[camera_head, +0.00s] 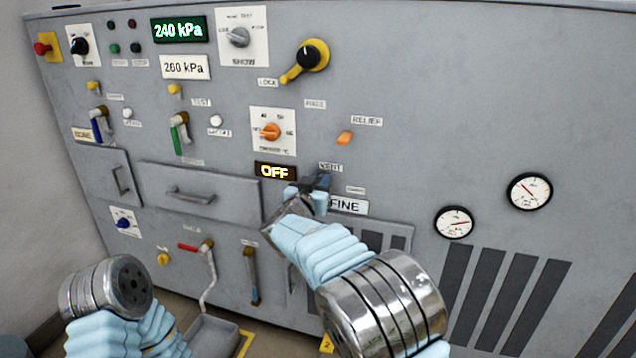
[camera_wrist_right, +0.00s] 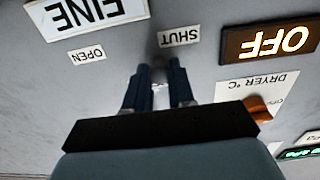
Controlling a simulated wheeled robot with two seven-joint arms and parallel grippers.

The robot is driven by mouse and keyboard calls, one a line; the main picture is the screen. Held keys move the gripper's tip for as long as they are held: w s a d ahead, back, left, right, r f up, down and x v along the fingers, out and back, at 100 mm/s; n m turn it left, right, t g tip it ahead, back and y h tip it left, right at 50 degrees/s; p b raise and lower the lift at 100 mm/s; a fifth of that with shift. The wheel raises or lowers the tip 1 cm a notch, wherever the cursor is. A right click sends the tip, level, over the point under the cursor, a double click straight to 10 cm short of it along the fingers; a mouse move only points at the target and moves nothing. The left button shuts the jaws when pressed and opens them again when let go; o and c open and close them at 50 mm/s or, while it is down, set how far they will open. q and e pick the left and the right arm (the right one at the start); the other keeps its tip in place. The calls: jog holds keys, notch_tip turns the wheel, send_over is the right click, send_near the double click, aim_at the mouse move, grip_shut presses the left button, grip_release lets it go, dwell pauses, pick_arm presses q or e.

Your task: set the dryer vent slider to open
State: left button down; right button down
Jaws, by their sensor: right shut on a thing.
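The dryer vent slider is at my right gripper (camera_head: 318,186), below the VENT label (camera_head: 330,167) on the grey panel. In the right wrist view, which is upside down, the right gripper's fingers (camera_wrist_right: 159,88) are shut on the slider's dark knob (camera_wrist_right: 161,67). The knob is nearer the SHUT label (camera_wrist_right: 180,36) than the OPEN label (camera_wrist_right: 87,54). The fingers hide most of the slider and its slot. My left arm shows at lower left in the head view, but its gripper cannot be seen.
An OFF display (camera_head: 275,171) is just left of the right gripper, and a FINE plate (camera_head: 348,205) is just right. Two gauges (camera_head: 454,222) are farther right. A drawer (camera_head: 200,192) is left.

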aim_at(348, 178)
jog(key=d, duration=0.2)
jog(key=s+d, duration=0.1)
jog(key=d, duration=0.1)
jog(key=s+d+b, duration=0.1)
jog(key=d, duration=0.1)
jog(key=c, duration=0.9)
grip_release()
jog(key=shift+d, duration=0.1)
jog(key=shift+c, duration=0.2)
jog(key=v, duration=1.3)
jog(key=shift+s+b, duration=0.3)
jog(key=shift+s, duration=0.05)
